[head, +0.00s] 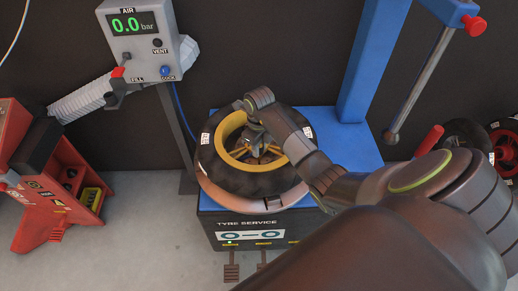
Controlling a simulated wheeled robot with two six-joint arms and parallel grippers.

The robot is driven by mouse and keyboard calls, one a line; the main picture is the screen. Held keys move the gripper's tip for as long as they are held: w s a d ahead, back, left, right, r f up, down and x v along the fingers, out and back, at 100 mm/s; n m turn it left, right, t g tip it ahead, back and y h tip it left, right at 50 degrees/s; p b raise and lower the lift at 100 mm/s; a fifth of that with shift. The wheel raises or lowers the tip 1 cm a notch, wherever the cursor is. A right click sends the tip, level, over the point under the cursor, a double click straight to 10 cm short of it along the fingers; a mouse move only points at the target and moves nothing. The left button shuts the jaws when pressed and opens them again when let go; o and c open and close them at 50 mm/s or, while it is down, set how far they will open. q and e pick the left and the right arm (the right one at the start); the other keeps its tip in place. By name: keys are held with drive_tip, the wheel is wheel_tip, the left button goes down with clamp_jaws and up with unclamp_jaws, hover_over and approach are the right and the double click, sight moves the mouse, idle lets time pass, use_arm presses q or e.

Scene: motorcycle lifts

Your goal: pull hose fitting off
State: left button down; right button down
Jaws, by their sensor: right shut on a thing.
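A black tyre (213,166) on a yellow rim (232,125) lies flat on the tyre machine. My right arm comes in from the right and reaches over the wheel. The station's display reads 0.0 bar. My left gripper is not in view.
The blue machine top (352,147) and post (372,60) stand behind and right of the wheel. A steel rod (425,85) hangs at the upper right. A red cabinet (45,190) stands at left. Spare wheels (503,145) are at far right. Floor at front left is clear.

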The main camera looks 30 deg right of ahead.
drive_tip(key=shift+s+r+p, duration=0.1)
drive_tip(key=shift+r+p, duration=0.2)
drive_tip(key=shift+r, duration=0.3)
drive_tip(key=shift+r+p, duration=1.6)
drive_tip(key=shift+r, duration=0.45)
drive_tip(key=shift+r, duration=0.1)
